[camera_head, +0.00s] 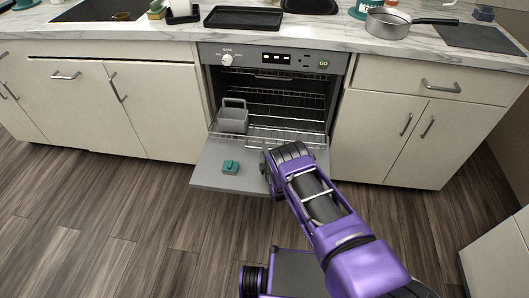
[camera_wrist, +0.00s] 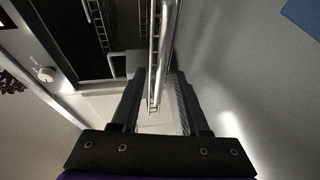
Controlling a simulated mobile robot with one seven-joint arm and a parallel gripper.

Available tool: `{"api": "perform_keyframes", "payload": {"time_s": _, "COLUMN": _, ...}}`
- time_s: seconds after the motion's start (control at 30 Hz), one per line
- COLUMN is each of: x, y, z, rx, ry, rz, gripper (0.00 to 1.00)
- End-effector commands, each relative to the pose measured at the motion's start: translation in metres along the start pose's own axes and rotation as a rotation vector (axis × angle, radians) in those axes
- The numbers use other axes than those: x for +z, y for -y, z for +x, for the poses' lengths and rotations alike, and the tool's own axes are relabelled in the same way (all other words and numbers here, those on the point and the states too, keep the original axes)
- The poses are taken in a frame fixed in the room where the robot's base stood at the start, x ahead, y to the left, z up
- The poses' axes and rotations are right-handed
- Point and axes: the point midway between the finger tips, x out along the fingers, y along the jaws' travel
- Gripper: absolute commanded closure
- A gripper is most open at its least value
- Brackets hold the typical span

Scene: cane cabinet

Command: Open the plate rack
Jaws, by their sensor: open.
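The dishwasher (camera_head: 275,62) stands with its door (camera_head: 212,168) folded down flat. Its lower wire rack (camera_head: 252,132) reaches a little out over the door. A grey basket (camera_head: 233,118) sits at the rack's left. An upper wire rack (camera_head: 280,97) is inside the cavity. My gripper (camera_head: 266,160) is low over the door, just in front of the lower rack, with its fingertips partly hidden by the arm. In the wrist view my gripper (camera_wrist: 160,78) is open, and metal wire of a rack (camera_wrist: 157,55) runs between its fingers. I cannot tell whether they touch.
A teal block (camera_head: 230,167) lies on the open door, left of my gripper. Closed cabinets flank the dishwasher. A pot (camera_head: 388,22) and a black tray (camera_head: 244,18) stand on the counter (camera_head: 330,35). The floor in front is clear.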

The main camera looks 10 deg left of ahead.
Motion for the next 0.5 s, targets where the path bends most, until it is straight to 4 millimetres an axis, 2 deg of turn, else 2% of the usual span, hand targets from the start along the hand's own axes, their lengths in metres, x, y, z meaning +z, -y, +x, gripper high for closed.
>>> {"api": "perform_keyframes", "payload": {"time_s": 0.17, "x": 0.0, "y": 0.0, "z": -0.005, "rx": -0.002, "ry": 0.0, "rz": 0.0, "gripper": 0.55}}
{"api": "perform_keyframes", "payload": {"time_s": 0.27, "x": -0.001, "y": -0.001, "z": -0.016, "rx": -0.003, "ry": 0.0, "rz": 0.0, "gripper": 0.55}}
{"api": "perform_keyframes", "payload": {"time_s": 0.5, "x": -0.001, "y": -0.002, "z": -0.063, "rx": -0.005, "ry": -0.001, "rz": -0.002, "gripper": 0.55}}
